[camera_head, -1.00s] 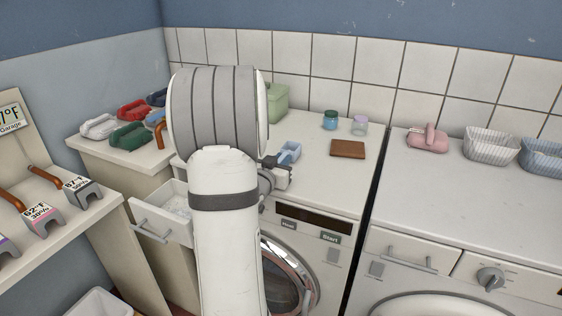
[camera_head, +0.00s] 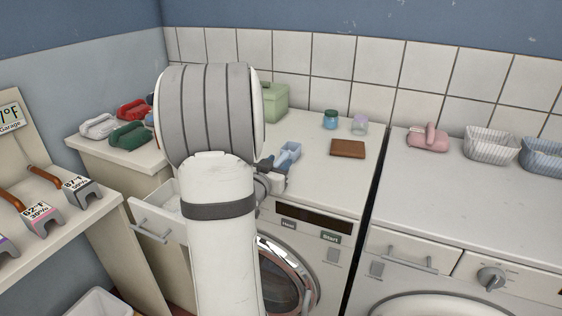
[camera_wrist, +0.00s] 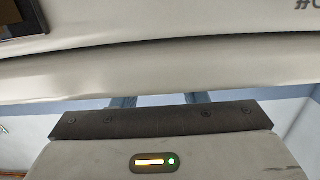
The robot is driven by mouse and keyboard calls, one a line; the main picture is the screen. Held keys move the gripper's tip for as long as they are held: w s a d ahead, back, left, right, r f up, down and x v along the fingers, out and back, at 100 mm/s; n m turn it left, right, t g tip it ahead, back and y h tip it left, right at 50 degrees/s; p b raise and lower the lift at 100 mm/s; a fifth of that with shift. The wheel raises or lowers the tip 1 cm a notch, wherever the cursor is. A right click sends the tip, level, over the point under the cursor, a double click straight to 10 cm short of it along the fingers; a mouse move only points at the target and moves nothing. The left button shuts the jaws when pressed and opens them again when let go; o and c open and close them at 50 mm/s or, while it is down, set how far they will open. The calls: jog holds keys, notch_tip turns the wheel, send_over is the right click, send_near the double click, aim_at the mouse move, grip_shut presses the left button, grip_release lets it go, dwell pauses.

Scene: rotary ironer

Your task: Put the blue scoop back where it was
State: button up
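In the wrist view the gripper body fills the bottom, and the scoop cannot be made out clearly.
An open drawer (camera_head: 158,226) juts out left of my arm. The top's right front is clear.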

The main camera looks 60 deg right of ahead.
jog(key=a, duration=0.6)
jog(key=shift+s+a+r, duration=0.2)
jog(key=shift+a, duration=0.2)
jog(key=shift+s+a+b, duration=0.2)
jog(key=shift+a+b, duration=1.1)
jog(key=shift+b, duration=0.25)
jog(key=shift+w+r, duration=0.1)
